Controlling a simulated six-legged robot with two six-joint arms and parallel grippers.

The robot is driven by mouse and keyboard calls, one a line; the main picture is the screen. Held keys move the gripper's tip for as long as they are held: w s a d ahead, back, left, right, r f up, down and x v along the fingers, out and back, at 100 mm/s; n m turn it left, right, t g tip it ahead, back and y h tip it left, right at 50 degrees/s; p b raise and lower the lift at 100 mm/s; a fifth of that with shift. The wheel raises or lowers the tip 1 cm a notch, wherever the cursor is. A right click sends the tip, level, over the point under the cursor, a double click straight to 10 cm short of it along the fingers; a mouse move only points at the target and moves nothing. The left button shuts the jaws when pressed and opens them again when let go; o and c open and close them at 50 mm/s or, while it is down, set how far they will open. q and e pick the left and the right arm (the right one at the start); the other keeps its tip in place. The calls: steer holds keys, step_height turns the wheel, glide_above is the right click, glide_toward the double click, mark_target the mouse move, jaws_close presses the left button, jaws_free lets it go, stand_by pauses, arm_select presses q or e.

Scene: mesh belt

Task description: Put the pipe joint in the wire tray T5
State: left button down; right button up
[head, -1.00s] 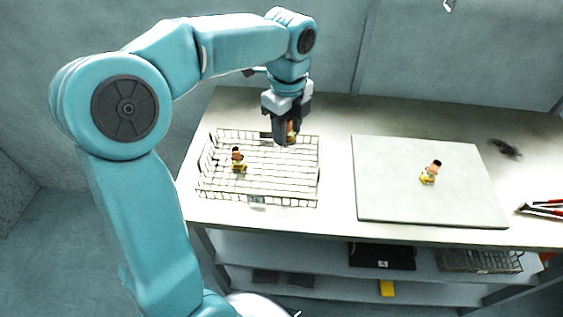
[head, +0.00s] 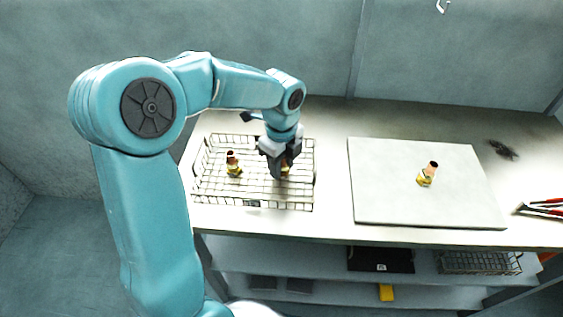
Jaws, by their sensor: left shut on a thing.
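The wire tray (head: 253,204) is on the left part of the table, with a small label on its front side. One pipe joint (head: 233,164), brown and yellow, stands inside its left half. My left gripper (head: 279,175) is inside the tray's right half, low near the mesh floor. It is shut on another pipe joint (head: 286,168), mostly hidden behind the fingers. I cannot tell whether that joint touches the tray floor. A third pipe joint (head: 427,174) sits on the pale board (head: 383,205) to the right. My right gripper is out of view.
Red-handled pliers (head: 541,208) lie at the table's right edge, and a dark object (head: 503,150) lies at the back right. A shelf below holds a black item (head: 380,260), a wire basket (head: 478,263) and a yellow block (head: 386,292). A table strip between tray and board is clear.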

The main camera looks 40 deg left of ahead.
arm_select(q)
steer(key=c, duration=0.7)
jaws_free()
steer(key=shift+f, duration=0.15)
steer(key=shift+w+r, duration=0.1)
steer(key=shift+r, duration=0.3)
step_height(320, 180, up, 12)
steer(key=shift+f+p, duration=0.15)
steer(key=shift+p, duration=0.5)
